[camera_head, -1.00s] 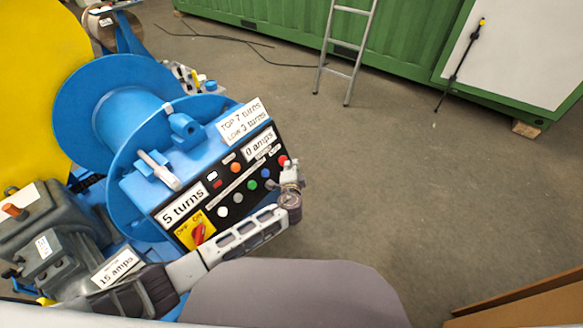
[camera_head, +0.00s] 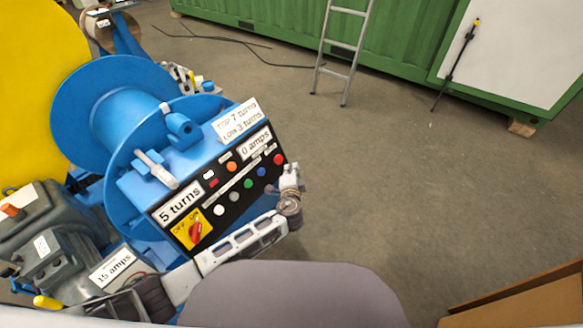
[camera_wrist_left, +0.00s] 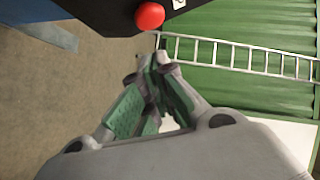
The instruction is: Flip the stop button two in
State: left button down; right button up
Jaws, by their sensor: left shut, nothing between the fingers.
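A blue machine carries a black control panel (camera_head: 232,187) with a row of coloured round buttons. A red round button (camera_head: 279,159) sits at the panel's far right end; it also shows large at the top of the left wrist view (camera_wrist_left: 150,15). Its lettering is too small to read. My left gripper (camera_head: 290,170) is shut and empty, close beside the panel's right end, just below and right of the red button. In the left wrist view its fingertips (camera_wrist_left: 157,60) meet below the button, with a visible gap. My right gripper is not in view.
A red rotary switch (camera_head: 195,231) on a yellow plate is at the panel's lower left. A blue reel (camera_head: 75,100) stands behind the panel. A ladder (camera_head: 341,45) leans on a green container (camera_head: 270,22). The floor right of the panel is clear.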

pick_arm(q)
jog(key=v, duration=0.7)
jog(key=shift+s, duration=0.25)
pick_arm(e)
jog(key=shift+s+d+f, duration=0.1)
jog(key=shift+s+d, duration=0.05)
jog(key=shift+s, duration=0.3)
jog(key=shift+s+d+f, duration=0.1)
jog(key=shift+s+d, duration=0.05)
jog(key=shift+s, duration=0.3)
pick_arm(q)
jog(key=shift+r, duration=0.1)
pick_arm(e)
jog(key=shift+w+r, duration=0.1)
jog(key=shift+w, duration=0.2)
